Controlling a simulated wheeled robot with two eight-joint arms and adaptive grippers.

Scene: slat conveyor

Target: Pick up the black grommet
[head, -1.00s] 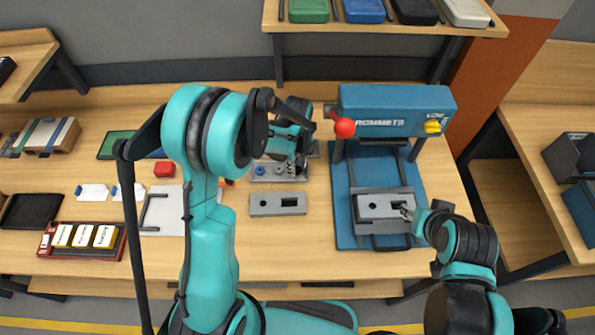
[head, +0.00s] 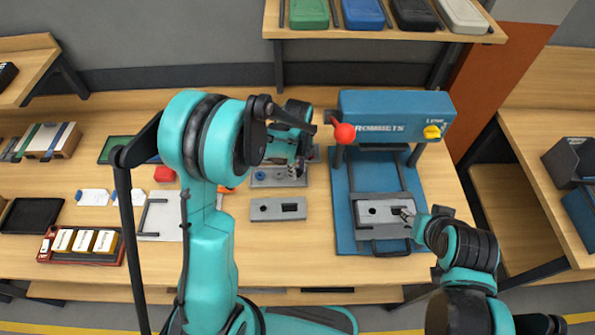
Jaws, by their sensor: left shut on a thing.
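My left gripper (head: 295,170) points down at the right end of a grey grommet tray (head: 262,183), behind the bench's middle. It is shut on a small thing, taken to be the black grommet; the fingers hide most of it. A blue grommet (head: 260,175) and a grey one (head: 279,175) show in the tray left of the fingers. My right gripper (head: 404,213) is at the grey block (head: 376,212) on the blue press base; its fingers are too small to tell open from shut.
The blue grommet press (head: 395,105) with a red-knobbed lever (head: 344,133) stands right of the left gripper. A second grey block (head: 278,209) lies in front of the tray. A red tray of white-labelled boxes (head: 82,244) is at left. Bare bench lies in front of the second block.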

